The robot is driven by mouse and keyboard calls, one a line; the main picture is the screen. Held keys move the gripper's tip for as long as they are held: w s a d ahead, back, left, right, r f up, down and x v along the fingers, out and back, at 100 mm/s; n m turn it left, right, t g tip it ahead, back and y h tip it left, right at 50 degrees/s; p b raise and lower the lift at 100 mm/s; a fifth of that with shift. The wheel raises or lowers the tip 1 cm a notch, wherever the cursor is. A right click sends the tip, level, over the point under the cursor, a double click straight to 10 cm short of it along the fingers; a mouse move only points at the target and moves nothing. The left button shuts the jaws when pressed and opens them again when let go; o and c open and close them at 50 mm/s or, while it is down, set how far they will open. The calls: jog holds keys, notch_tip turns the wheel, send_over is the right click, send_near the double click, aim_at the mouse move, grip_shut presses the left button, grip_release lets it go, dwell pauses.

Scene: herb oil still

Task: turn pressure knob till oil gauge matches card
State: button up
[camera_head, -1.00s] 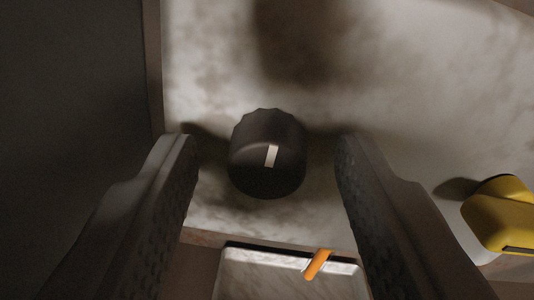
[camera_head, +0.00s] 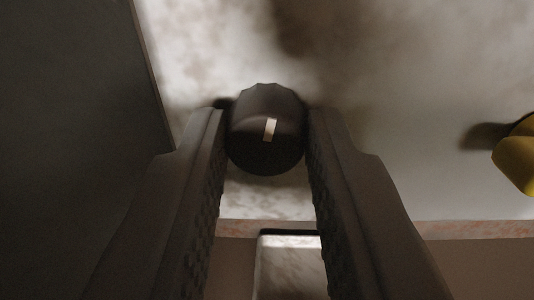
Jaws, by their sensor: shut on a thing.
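The pressure knob (camera_head: 266,150) is dark with a ridged rim and a pale pointer mark on its face. The mark points nearly straight up, leaning slightly right. It stands out from a stained pale panel (camera_head: 400,110). My gripper (camera_head: 266,125) is shut on the knob, one finger against its left side and one against its right. No oil gauge or card can be made out in this view.
A yellow object (camera_head: 518,160) juts from the panel at the right edge. A dark flat surface (camera_head: 75,110) fills the left side. A pale framed plate (camera_head: 290,270) shows below, between my fingers.

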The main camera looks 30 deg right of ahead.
jog(key=m, duration=0.7)
jog(key=shift+f+m, duration=0.1)
jog(key=shift+m, duration=0.2)
jog(key=m, duration=0.6)
jog(key=shift+f+h, duration=0.1)
jog(key=shift+h, duration=0.2)
jog(key=o, duration=1)
jog(key=v, duration=1.7)
jog(key=shift+s+a, duration=0.15)
jog(key=shift+a, duration=0.05)
dwell(0.7)
